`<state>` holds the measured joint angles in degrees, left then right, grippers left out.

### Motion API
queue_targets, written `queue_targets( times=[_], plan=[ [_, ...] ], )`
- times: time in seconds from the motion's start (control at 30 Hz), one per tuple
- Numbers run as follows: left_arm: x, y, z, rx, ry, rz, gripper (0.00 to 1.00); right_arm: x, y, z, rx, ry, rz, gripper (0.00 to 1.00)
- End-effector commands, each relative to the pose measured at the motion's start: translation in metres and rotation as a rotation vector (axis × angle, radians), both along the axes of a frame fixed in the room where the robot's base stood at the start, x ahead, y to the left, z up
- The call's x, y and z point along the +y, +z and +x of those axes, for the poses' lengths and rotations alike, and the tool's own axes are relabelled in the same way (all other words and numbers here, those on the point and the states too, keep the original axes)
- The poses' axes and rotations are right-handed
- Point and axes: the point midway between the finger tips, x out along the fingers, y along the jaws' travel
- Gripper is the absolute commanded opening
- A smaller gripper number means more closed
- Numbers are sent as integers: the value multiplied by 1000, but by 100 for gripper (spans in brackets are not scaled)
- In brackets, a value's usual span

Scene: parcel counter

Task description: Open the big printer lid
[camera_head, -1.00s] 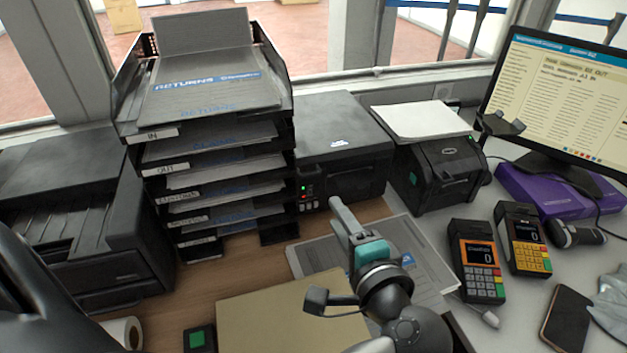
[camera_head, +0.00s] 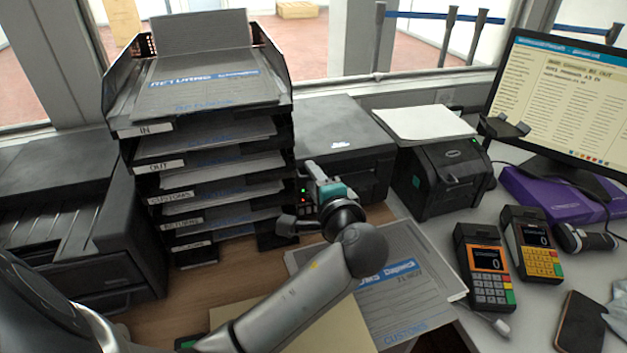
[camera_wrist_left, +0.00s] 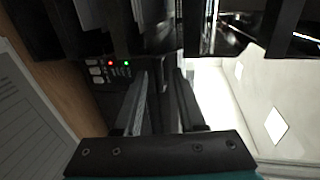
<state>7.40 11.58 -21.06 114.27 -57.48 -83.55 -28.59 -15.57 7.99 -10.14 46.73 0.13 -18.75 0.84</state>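A black printer (camera_head: 345,135) with a flat closed top stands behind the counter's middle, right of the tray stack. Its front has small buttons and a red and a green light, and these lights (camera_wrist_left: 118,67) also show in the left wrist view. My left gripper (camera_head: 312,172) is in front of the printer's left front, by the light panel. In the left wrist view its two fingers (camera_wrist_left: 163,85) stand a narrow gap apart, with nothing clearly held between them. I cannot tell whether they touch the printer. My right gripper is not in view.
A tall stack of document trays (camera_head: 205,130) stands close left of the printer. A smaller label printer (camera_head: 440,178) with paper on top is at its right. Another black printer (camera_head: 70,220) is far left. Card terminals (camera_head: 483,268) and a monitor (camera_head: 560,95) are at right.

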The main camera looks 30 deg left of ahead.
Motion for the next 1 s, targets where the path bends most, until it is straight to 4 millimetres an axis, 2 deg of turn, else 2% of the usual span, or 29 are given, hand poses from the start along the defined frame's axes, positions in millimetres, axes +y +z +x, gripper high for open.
queue_targets(
  times=[0.2,0.5,0.57,1.0],
  plan=[
    [0,0,0,0,0,0,38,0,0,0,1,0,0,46],
    [0,0,0,0,0,0,5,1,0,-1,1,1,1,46],
    [0,0,0,0,0,0,0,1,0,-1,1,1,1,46],
    [0,0,0,1,0,0,0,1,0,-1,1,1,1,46]
  ],
)
